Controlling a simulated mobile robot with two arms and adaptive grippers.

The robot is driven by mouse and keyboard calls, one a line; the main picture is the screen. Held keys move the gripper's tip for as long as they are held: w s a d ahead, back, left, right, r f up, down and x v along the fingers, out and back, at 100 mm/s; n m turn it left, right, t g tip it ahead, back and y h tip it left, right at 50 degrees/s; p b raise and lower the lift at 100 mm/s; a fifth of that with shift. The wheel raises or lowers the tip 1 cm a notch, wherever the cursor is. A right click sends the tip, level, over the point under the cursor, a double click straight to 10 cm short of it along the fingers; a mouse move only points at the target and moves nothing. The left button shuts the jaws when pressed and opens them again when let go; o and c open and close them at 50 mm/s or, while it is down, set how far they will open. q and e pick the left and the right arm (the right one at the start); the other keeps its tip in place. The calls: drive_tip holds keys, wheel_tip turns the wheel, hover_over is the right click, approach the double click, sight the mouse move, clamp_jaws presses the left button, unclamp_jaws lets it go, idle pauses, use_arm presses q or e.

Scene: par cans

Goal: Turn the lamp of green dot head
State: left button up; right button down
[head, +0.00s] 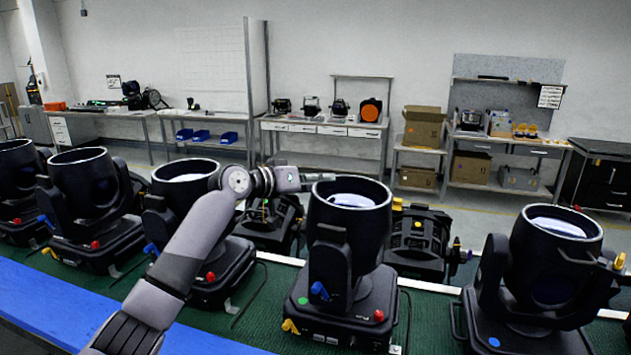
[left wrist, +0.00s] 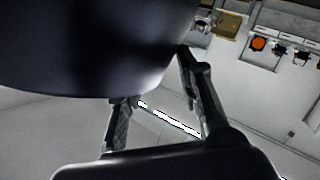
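The green dot head is the black moving-head lamp in the middle of the head view, with its barrel (head: 345,225) upright and its lens facing up. A green dot (head: 303,301) marks its base (head: 340,315). My left gripper (head: 318,183) is at the upper left rim of this barrel, its fingers pointing right. In the left wrist view, the dark barrel (left wrist: 90,45) fills the upper left, close to the fingers. The two fingers (left wrist: 160,105) are spread apart with nothing visibly clamped; whether one touches the barrel I cannot tell. My right gripper is not in view.
A blue-dot lamp (head: 555,265) stands to the right, and another lamp (head: 190,225) stands to the left behind my left arm. Smaller fixtures (head: 420,240) sit behind. All stand on a green mat (head: 255,325). Workbenches (head: 320,130) line the back wall.

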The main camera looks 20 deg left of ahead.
use_arm(q)
drive_tip(key=shift+d+f, duration=0.15)
drive_tip(key=shift+f, duration=0.4)
drive_tip(key=shift+s+a+r, duration=0.1)
drive_tip(key=shift+s+a, duration=0.25)
drive_tip(key=shift+s, duration=0.05)
drive_tip(key=v, duration=1.1)
drive_tip(key=shift+a+r, duration=0.2)
drive_tip(key=shift+r, duration=0.05)
drive_tip(key=shift+r, duration=0.1)
drive_tip(key=shift+w+a, duration=0.1)
